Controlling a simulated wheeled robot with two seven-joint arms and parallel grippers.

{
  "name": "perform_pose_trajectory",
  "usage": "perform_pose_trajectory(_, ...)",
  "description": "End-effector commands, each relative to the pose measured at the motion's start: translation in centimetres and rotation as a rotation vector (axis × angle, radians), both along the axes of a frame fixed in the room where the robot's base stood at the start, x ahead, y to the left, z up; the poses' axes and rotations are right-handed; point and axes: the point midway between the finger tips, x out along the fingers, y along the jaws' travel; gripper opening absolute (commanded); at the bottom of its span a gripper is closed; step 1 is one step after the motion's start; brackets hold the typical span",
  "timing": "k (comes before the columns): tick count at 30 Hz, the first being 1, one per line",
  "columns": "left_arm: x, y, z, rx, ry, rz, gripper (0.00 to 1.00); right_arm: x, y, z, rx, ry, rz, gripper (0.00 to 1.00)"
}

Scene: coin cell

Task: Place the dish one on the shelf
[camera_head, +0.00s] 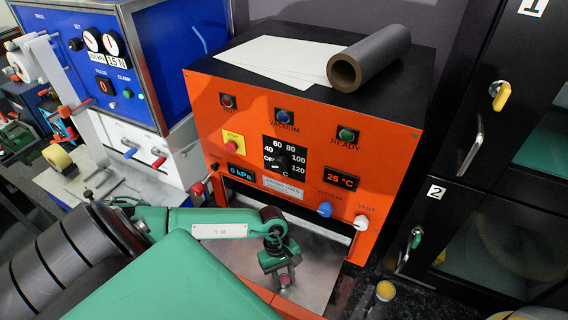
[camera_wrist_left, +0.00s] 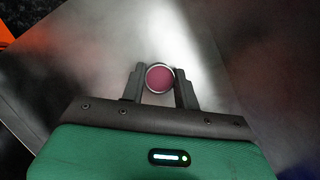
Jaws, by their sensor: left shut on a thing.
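A small round dish (camera_wrist_left: 159,79) with a metal rim and dark red contents is between the fingertips of my left gripper (camera_head: 284,277). The gripper is shut on it. In the head view the dish (camera_head: 285,281) shows as a small reddish spot, partly covered by the fingers. They are over a bare grey metal surface (camera_head: 323,266) in front of the orange vacuum oven (camera_head: 355,150). The same metal (camera_wrist_left: 235,75) shows behind the dish in the wrist view. The shelf cannot be made out clearly. My right gripper is not in view.
A second small dish with yellow contents (camera_head: 386,290) is on the dark speckled counter at right. Paper sheets (camera_head: 275,58) and a grey roll (camera_head: 370,58) lie on the oven. A blue machine (camera_head: 165,55) stands left, black cabinets (camera_head: 470,200) right.

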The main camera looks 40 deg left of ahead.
Motion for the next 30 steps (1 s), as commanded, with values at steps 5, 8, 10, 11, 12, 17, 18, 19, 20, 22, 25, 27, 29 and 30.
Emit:
perform_pose_trajectory(5, 0.0, 0.0, -0.2, 0.0, 0.0, 0.0, 0.47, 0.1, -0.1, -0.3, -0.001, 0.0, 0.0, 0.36)
perform_pose_trajectory(8, 0.0, 0.0, -0.2, 0.0, 0.0, 0.0, 0.53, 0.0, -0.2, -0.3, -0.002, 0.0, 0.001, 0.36)
perform_pose_trajectory(10, 0.0, 0.0, -0.2, 0.0, 0.0, 0.0, 0.53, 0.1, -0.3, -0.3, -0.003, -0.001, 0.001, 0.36)
perform_pose_trajectory(11, 0.0, 0.0, -0.2, 0.0, 0.0, 0.0, 0.53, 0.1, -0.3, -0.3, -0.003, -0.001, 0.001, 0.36)
perform_pose_trajectory(12, 0.0, 0.0, -0.2, 0.0, 0.0, 0.0, 0.53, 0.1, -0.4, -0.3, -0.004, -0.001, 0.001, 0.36)
perform_pose_trajectory(17, 0.0, 0.0, 0.2, 0.0, 0.0, 0.001, 0.53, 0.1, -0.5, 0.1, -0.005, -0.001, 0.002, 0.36)
perform_pose_trajectory(18, 0.1, 0.1, 0.3, 0.0, -0.001, 0.0, 0.53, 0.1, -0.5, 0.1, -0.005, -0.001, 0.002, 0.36)
perform_pose_trajectory(19, 0.2, 0.3, 0.4, 0.001, -0.003, 0.001, 0.53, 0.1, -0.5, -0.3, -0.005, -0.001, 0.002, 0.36)
perform_pose_trajectory(20, 0.3, 0.4, 0.7, 0.001, -0.003, 0.001, 0.53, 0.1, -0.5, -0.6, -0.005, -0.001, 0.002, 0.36)
perform_pose_trajectory(22, 0.5, 0.9, 1.7, 0.003, -0.004, 0.0, 0.53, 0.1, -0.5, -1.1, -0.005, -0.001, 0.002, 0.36)
perform_pose_trajectory(25, 0.9, 1.6, 3.6, 0.003, -0.006, 0.0, 0.53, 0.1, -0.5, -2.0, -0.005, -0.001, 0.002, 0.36)
perform_pose_trajectory(27, 1.0, 2.1, 5.0, 0.003, -0.004, -0.001, 0.53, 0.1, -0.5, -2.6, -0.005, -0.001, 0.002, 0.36)
perform_pose_trajectory(29, 1.3, 2.6, 6.2, 0.003, -0.005, -0.001, 0.53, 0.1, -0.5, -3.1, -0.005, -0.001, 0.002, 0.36)
perform_pose_trajectory(30, 1.4, 2.9, 6.9, 0.003, -0.005, 0.0, 0.53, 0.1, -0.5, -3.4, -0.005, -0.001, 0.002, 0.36)
